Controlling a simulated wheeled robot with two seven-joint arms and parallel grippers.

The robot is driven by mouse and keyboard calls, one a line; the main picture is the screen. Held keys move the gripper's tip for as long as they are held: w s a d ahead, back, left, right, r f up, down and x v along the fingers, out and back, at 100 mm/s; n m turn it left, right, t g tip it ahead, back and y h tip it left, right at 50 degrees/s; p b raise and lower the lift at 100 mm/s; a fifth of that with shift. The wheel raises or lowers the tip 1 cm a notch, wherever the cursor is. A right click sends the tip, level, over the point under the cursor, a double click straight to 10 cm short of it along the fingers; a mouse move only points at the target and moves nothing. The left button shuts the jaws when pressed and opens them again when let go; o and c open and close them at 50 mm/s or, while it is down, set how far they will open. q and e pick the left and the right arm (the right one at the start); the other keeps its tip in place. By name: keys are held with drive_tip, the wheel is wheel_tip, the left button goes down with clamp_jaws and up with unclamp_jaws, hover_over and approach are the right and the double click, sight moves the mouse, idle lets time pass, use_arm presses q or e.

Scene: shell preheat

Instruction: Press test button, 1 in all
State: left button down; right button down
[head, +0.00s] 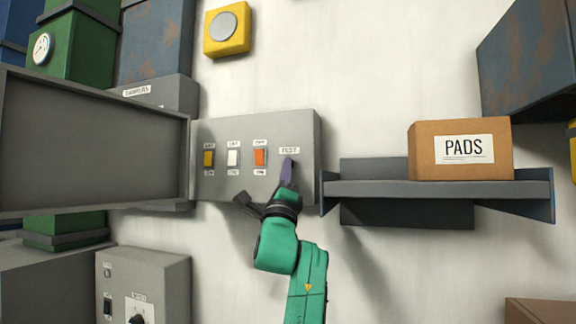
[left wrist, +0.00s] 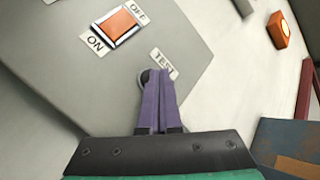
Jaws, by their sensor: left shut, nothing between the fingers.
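A grey switch panel (head: 255,130) is on the wall, with a row of rocker switches and a label reading TEST (head: 289,150) at its right end. In the left wrist view a dark round test button (left wrist: 146,76) shows beside the TEST label (left wrist: 163,63), partly hidden behind my fingertips. My left gripper (head: 287,170) is shut and empty, its purple fingers pointing at the button. The fingertips (left wrist: 155,80) overlap the button's lower edge; I cannot tell whether they touch it. In the head view the fingers hide the button. My right gripper is not in view.
An open grey panel door (head: 90,140) stands to the left. To the right, a shelf (head: 400,188) bears a cardboard box labelled PADS (head: 462,150). An orange-red switch (head: 260,158) is left of the TEST label. A grey box with a dial (head: 160,270) sits lower left.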

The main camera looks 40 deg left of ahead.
use_arm(q)
drive_tip(key=shift+w+a, duration=0.1)
drive_tip(key=shift+w, duration=0.05)
idle(0.4)
drive_tip(key=shift+s+d+f, duration=0.1)
drive_tip(key=shift+s+d, duration=0.2)
drive_tip(key=shift+s, duration=0.45)
drive_tip(key=s, duration=0.1)
drive_tip(key=s+d, duration=0.1)
drive_tip(key=s, duration=0.2)
drive_tip(key=shift+s+d+b, duration=0.35)
idle(0.6)
